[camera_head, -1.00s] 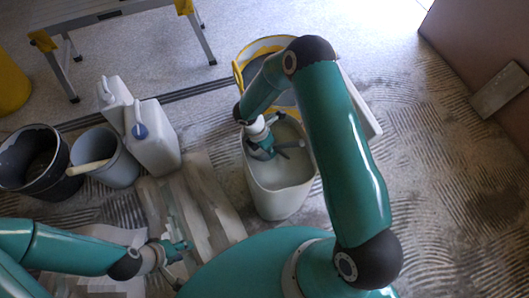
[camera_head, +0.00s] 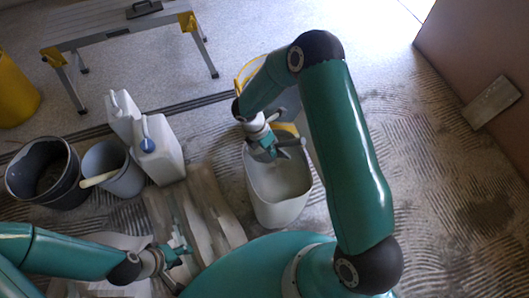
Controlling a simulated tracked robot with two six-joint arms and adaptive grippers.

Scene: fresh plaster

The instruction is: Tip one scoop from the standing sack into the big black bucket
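The big black bucket (camera_head: 68,183) stands at the left; its inside is dark. An upright white open-topped container (camera_head: 278,212), which looks like the standing sack, stands in the middle with pale material inside. My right gripper (camera_head: 277,152) points down over the container's far side. Grey parts show at its fingers; I cannot tell whether they are fingers only or a held scoop. My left gripper (camera_head: 178,258) is open and seems empty, low at the bottom left over pale boards. No scoop is clearly visible.
A grey bucket (camera_head: 127,182) holding a cream-handled tool (camera_head: 98,179) stands beside the black bucket. White jugs (camera_head: 160,160) stand between it and the container. A yellow-rimmed bucket (camera_head: 240,72) is behind the container. A work table (camera_head: 110,27) is at the back. Ridged floor at right is mostly clear.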

